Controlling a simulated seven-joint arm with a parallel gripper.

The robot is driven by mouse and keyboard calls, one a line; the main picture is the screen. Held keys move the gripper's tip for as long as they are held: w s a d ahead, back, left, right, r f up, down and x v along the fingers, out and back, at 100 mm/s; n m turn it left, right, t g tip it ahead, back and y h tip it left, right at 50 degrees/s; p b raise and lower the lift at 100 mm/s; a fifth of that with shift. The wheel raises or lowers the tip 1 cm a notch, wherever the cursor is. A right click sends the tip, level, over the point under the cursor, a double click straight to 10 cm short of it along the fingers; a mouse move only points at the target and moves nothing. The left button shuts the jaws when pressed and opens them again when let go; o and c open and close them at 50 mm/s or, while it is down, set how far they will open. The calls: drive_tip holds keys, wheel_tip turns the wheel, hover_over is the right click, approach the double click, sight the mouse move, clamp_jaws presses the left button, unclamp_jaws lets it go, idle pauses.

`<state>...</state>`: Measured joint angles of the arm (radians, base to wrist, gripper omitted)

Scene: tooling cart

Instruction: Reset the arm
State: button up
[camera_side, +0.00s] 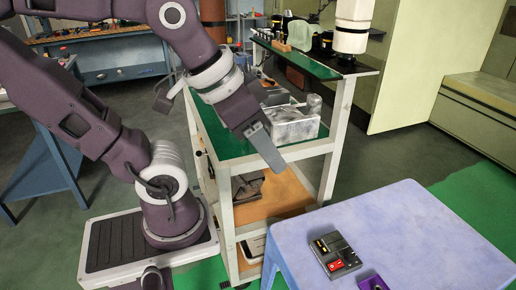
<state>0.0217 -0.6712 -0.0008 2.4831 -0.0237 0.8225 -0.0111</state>
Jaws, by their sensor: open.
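My gripper (268,146) hangs at the end of my arm, in front of the green-topped tooling cart (232,147). Its grey fingers point down and to the right, past the cart's near edge. The fingers overlap in this view, so the gap between them is hard to see. No object shows between them. My arm is bent over the cart from the left.
A grey metal part (296,124) sits on the cart's top, behind my gripper. A pale table (400,238) stands at the front right, with a dark device with red and yellow parts (335,254) and a purple item (373,283) on it. Blue workbenches stand behind.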

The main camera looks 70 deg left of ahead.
drive_tip(key=shift+s+a+f, duration=0.1)
drive_tip(key=shift+s+a, duration=0.1)
drive_tip(key=shift+s, duration=0.4)
drive_tip(key=shift+s+a+f, duration=0.1)
drive_tip(key=shift+s+a, duration=0.1)
drive_tip(key=shift+s, duration=0.35)
idle(0.4)
